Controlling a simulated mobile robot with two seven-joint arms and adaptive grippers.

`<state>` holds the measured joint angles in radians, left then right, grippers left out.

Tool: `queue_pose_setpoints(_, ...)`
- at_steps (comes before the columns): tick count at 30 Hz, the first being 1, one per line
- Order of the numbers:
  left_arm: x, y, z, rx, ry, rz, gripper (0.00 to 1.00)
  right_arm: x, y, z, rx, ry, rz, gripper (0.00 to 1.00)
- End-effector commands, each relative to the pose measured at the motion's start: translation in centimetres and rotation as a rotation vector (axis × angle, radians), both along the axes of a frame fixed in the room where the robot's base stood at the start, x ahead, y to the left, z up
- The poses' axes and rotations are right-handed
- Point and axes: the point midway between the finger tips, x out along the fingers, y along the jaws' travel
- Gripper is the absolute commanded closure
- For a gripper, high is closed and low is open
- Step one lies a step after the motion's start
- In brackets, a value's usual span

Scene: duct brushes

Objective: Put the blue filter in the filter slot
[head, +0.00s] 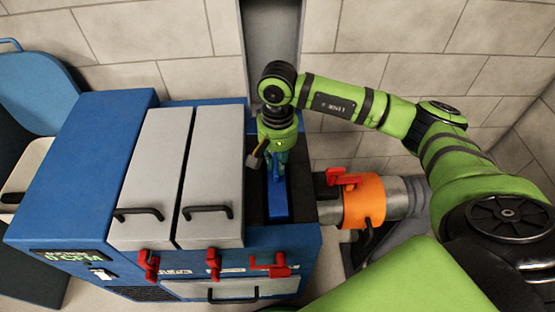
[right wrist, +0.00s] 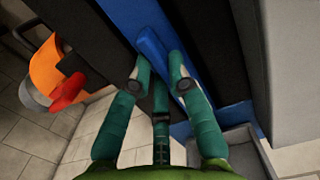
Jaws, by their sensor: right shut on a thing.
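The blue filter (head: 277,203) stands as a narrow blue block in the dark filter slot (head: 256,205) at the right end of the blue machine. Dark gaps show along its sides; how deep it sits is not clear. My right gripper (head: 277,158) points down over the filter's far part and is shut on it. In the right wrist view, the fingers of my right gripper (right wrist: 160,78) lie on both sides of the raised handle of the blue filter (right wrist: 150,43). My left gripper is in neither view.
Two grey lids (head: 212,175) with black handles lie shut left of the slot. Red latches (head: 213,262) line the machine's front. An orange collar (head: 362,202) with a red lever joins a grey duct on the right. A tiled wall stands close behind.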

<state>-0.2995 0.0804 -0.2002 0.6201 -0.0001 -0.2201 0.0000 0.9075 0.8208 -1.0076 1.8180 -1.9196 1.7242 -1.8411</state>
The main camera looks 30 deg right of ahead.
Motion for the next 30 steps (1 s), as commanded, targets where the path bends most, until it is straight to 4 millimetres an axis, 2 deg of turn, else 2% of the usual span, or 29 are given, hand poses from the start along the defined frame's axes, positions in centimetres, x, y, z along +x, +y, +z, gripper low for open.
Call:
queue_pose_setpoints(3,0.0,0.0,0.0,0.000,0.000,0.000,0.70,0.0,0.0,0.1,0.000,-0.001,0.000,1.00)
queue_pose_setpoints(4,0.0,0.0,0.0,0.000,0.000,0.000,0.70,0.0,0.0,0.1,0.000,-0.001,0.000,0.77)
queue_pose_setpoints(6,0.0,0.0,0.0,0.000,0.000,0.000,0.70,0.0,0.0,0.1,0.000,-0.001,0.000,0.54)
queue_pose_setpoints(15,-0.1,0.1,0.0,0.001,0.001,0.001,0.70,0.0,0.0,0.0,-0.001,0.000,0.000,0.54)
queue_pose_setpoints(19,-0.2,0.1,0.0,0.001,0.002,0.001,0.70,0.1,-0.1,0.7,-0.001,-0.002,0.000,0.54)
queue_pose_setpoints(23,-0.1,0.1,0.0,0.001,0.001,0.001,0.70,0.2,-0.1,2.8,-0.001,-0.005,0.001,0.54)
queue_pose_setpoints(30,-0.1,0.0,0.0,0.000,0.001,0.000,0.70,0.5,-0.3,8.0,0.000,-0.005,0.001,0.54)
